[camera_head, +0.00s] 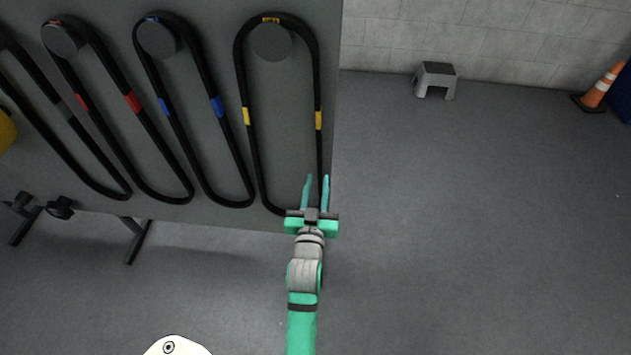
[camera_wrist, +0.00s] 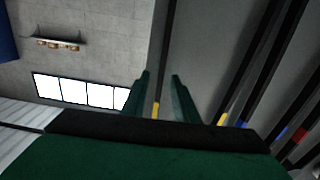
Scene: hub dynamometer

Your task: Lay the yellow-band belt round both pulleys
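The yellow-band belt (camera_head: 246,150) is a long black loop with yellow marks. It hangs from the rightmost round peg (camera_head: 271,43) on a grey panel. My gripper (camera_head: 317,179) is at the loop's lower right, its two fingers apart and pointing up the picture. In the wrist view the belt's near strand with a yellow mark (camera_wrist: 156,108) appears between the open fingers (camera_wrist: 160,76). I cannot tell whether either finger touches it. The other strand's yellow mark (camera_wrist: 222,119) shows to the right. The lowest part of the loop is partly hidden by my gripper. Neither pulley can be made out.
A blue-band belt (camera_head: 217,107), a red-band belt (camera_head: 132,102) and a grey-marked belt (camera_head: 64,111) hang to the left on the panel (camera_head: 190,90). A step stool (camera_head: 436,77) and a traffic cone (camera_head: 602,86) stand by the wall.

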